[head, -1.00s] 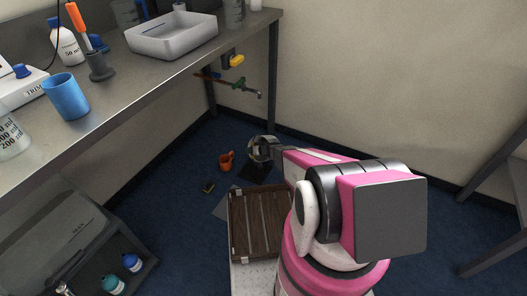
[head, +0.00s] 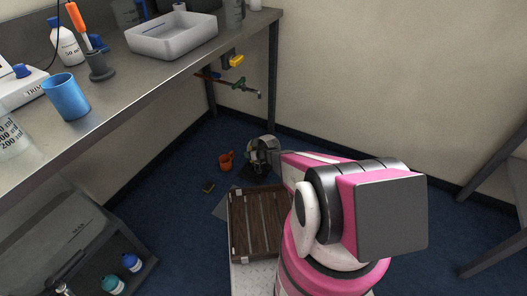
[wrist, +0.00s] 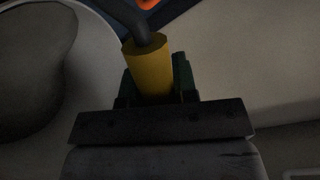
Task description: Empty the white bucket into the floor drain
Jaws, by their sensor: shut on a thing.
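The white bucket (head: 262,142) is at the end of my arm, low near the floor, and is largely hidden by my gripper (head: 266,157). In the wrist view my gripper (wrist: 157,85) is shut on the yellow grip (wrist: 148,68) of a dark bent handle. The bucket's pale body and rounded, dark opening (wrist: 38,68) fill the left of that view; it looks tilted. Its contents cannot be made out. A dark square at the floor drain's place (head: 254,176) shows partly below the bucket. I cannot tell whether anything is pouring.
A small orange jug (head: 226,161) stands on the floor left of the bucket, with a small brown block (head: 208,187) nearer.

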